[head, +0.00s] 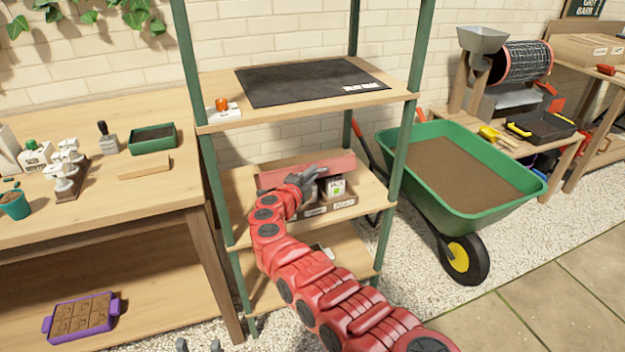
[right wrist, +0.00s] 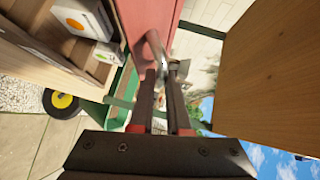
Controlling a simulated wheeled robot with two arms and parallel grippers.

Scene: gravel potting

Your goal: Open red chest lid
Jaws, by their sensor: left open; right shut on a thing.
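The chest (head: 331,209) stands on the middle shelf of the rack, with labels on its brown front. Its red lid (head: 335,164) is raised at the back, and white packets (head: 336,187) show inside. My right gripper (head: 314,172) is shut on this handle, in front of the lid. My arm hides the chest's left part in the head view. My left gripper (head: 200,346) shows only its fingertips at the bottom edge, apart and empty.
The top shelf (head: 225,117) is close above the lid and holds a black mat (head: 300,82). Green posts (head: 403,140) flank the chest. A green wheelbarrow (head: 470,170) stands to the right, and a wooden workbench (head: 110,205) to the left.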

